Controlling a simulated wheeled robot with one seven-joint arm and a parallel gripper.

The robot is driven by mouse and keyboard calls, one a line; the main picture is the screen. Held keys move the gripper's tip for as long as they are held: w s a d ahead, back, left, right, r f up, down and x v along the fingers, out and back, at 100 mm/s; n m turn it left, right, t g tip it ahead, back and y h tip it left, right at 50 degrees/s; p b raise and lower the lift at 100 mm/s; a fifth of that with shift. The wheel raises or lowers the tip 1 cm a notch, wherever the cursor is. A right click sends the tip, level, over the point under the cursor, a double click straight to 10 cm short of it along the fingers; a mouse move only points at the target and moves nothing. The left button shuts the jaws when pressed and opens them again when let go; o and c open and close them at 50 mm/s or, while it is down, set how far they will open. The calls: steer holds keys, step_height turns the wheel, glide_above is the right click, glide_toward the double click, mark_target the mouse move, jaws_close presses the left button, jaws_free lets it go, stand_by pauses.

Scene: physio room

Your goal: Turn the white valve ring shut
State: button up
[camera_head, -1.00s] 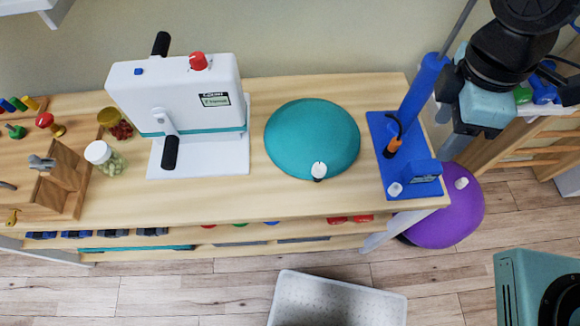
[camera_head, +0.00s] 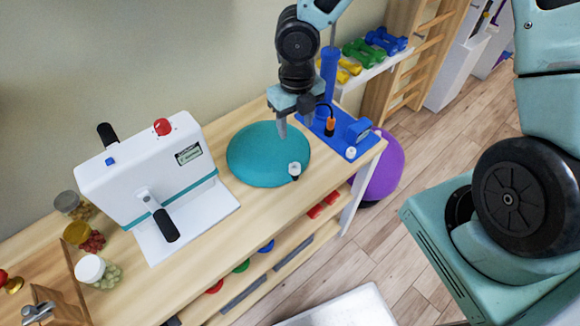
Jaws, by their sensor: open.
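The white valve ring (camera_head: 294,168) is small and sits on a dark stem at the front right edge of the teal air cushion (camera_head: 262,152). The cushion is round and lies on the wooden bench top. My gripper (camera_head: 295,125) is open and empty, pointing down above the cushion's back right part. It is apart from the ring, behind it in the picture. One finger shows clearly; the other is partly lost against the blue pump (camera_head: 328,75).
The pump's blue base (camera_head: 358,131) stands close right of the cushion. A white hand-crank machine (camera_head: 140,165) stands to its left, with jars (camera_head: 90,268) beyond. A purple ball (camera_head: 383,172) is on the floor past the bench end. Bare bench top (camera_head: 235,205) lies in front of the cushion.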

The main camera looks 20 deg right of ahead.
mark_target(295, 164)
step_height(295, 164, down, 16)
steer(key=shift+r+b, duration=0.1)
steer(key=shift+b, duration=1.05)
steer(key=c, duration=1)
